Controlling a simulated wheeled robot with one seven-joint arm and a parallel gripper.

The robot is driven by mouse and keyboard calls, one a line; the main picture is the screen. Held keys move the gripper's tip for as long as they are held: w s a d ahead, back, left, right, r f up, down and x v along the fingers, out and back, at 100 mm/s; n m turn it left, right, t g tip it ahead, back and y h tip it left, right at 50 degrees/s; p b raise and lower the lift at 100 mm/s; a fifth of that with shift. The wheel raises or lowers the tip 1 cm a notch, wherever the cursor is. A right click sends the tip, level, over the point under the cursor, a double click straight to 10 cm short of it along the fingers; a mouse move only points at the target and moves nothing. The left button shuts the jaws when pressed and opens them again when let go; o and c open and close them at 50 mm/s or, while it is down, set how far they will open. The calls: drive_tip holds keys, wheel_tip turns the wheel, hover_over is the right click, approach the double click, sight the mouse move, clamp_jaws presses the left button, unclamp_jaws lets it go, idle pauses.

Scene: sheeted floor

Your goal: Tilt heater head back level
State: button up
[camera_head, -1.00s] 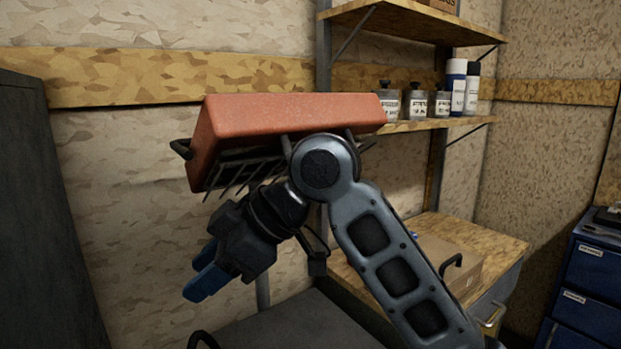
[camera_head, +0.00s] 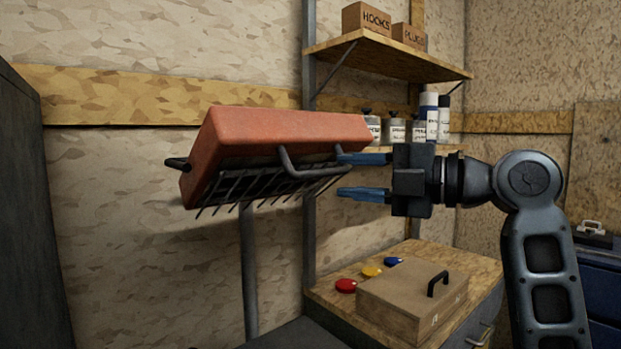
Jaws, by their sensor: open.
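The heater head (camera_head: 265,132) is an orange-red box with a dark wire grille (camera_head: 255,184) on its underside. It sits tilted on a grey pole (camera_head: 249,265), its grille face turned partly toward me. A dark bar handle (camera_head: 310,171) shows on its front and a short dark knob (camera_head: 177,163) on its left end. My gripper (camera_head: 364,177) is open, its two blue fingers pointing left, one above the other. The fingertips are close to the right end of the head and its handle. I cannot tell whether the upper finger touches it. Nothing shows between the fingers.
A wooden bench (camera_head: 462,258) at lower right holds a cardboard-coloured box (camera_head: 412,300) with a black handle, and red, yellow and blue round pieces. Shelves (camera_head: 390,62) behind carry boxes, jars and bottles. A dark cabinet (camera_head: 30,220) stands left. Blue drawers (camera_head: 597,285) stand far right.

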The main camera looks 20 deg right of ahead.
sight(317, 175)
drive_tip(key=p+x, duration=0.1)
drive_tip(key=x, duration=0.6)
drive_tip(key=shift+w+a+p, duration=0.1)
drive_tip(key=shift+p, duration=0.25)
drive_tip(key=shift+c, duration=0.5)
clamp_jaws()
